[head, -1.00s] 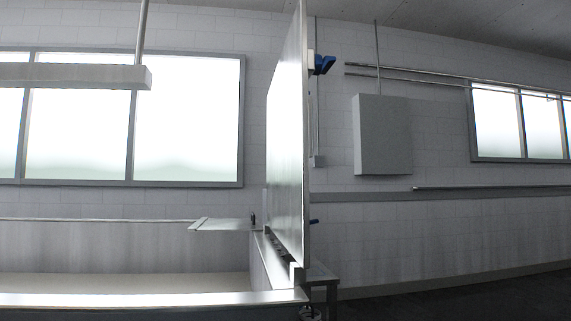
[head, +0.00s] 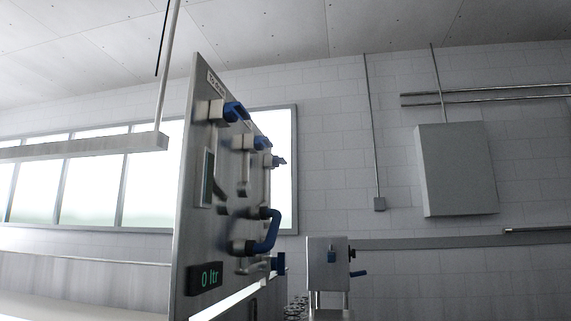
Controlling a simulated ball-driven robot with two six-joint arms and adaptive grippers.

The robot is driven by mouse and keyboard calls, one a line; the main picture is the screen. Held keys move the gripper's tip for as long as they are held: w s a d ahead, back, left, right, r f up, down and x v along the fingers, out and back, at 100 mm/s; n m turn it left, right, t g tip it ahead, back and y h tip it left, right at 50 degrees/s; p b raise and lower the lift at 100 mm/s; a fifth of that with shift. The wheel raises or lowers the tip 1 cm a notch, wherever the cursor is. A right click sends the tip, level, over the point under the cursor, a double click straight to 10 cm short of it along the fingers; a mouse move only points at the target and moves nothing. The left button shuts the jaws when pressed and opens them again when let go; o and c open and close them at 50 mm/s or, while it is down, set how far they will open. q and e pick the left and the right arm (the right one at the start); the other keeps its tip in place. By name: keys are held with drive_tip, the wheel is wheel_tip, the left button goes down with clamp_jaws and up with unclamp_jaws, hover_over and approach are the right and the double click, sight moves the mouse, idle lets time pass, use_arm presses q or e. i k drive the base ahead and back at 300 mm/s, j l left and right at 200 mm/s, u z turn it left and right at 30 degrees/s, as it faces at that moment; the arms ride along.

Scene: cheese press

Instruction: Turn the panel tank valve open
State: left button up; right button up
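A tall steel panel (head: 195,235) stands left of the middle in the head view, seen at a steep angle. I cannot tell which is the tank valve. A dark display (head: 205,278) low on the panel reads "0 ltr" in green. Neither of my grippers is in view.
A grey wall cabinet (head: 456,170) and pipes (head: 490,97) are on the back wall. A long basin (head: 80,285) lies to the left.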

sight(277, 161)
drive_tip(key=l+u, duration=0.35)
drive_tip(key=i+l+u, duration=0.25)
drive_tip(key=u, duration=0.15)
drive_tip(key=i+l+u, duration=0.2)
drive_tip(key=l+u, duration=0.2)
